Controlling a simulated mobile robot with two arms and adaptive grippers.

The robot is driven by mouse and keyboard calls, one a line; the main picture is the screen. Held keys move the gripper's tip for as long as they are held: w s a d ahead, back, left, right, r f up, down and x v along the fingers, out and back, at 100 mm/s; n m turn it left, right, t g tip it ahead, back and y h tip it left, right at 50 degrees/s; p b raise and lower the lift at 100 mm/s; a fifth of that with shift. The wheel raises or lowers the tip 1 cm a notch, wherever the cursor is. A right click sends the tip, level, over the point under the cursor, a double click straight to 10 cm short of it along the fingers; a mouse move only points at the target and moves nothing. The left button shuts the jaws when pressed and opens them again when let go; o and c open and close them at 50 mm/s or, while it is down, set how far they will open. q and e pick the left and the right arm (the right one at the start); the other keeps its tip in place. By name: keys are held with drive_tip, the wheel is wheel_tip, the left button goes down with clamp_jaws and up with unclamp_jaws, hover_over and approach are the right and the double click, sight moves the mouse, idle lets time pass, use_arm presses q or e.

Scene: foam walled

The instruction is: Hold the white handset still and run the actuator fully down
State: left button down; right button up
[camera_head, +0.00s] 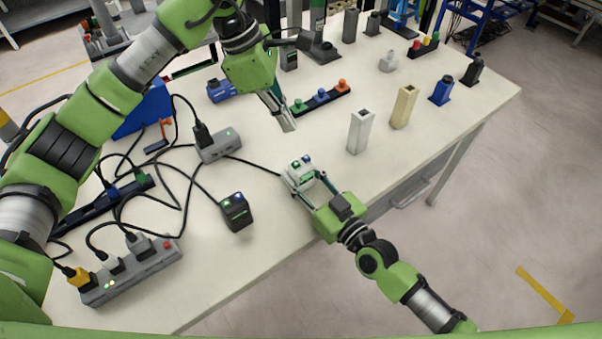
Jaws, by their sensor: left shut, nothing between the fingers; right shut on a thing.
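The white handset (293,180) lies near the front edge of the table, with a green and a blue button at its far end. My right gripper (310,184) is shut on it, with a finger along each side. My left gripper (288,126) is shut and empty. It points down beyond the handset, apart from it. A white column (360,132) and a beige column (403,107) stand upright to the right. Blue (441,91) and black (471,71) column units stand further right. I cannot tell which unit is the actuator.
A dark handset (237,213) stands left of the white one. A grey box (219,146) with cables and a power strip (132,272) are at left. A button strip (321,99) lies behind my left gripper.

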use_arm(q)
drive_tip(key=shift+f, duration=0.1)
idle(0.6)
drive_tip(key=d+t+h, duration=0.1)
drive_tip(key=t, duration=0.1)
drive_tip(key=d+r+t+h, duration=0.1)
drive_tip(key=t, duration=0.1)
drive_tip(key=d+r+t, duration=0.1)
drive_tip(key=t, duration=0.1)
drive_tip(key=shift+s+d+h, duration=0.3)
drive_tip(key=shift+s+h, duration=0.05)
drive_tip(key=shift+h, duration=0.05)
hover_over(304, 163)
drive_tip(key=shift+w+f, duration=0.1)
drive_tip(key=shift+f, duration=4.35)
drive_tip(key=shift+f, duration=0.15)
drive_tip(key=shift+f, duration=0.25)
drive_tip(key=shift+f, duration=0.55)
idle(0.8)
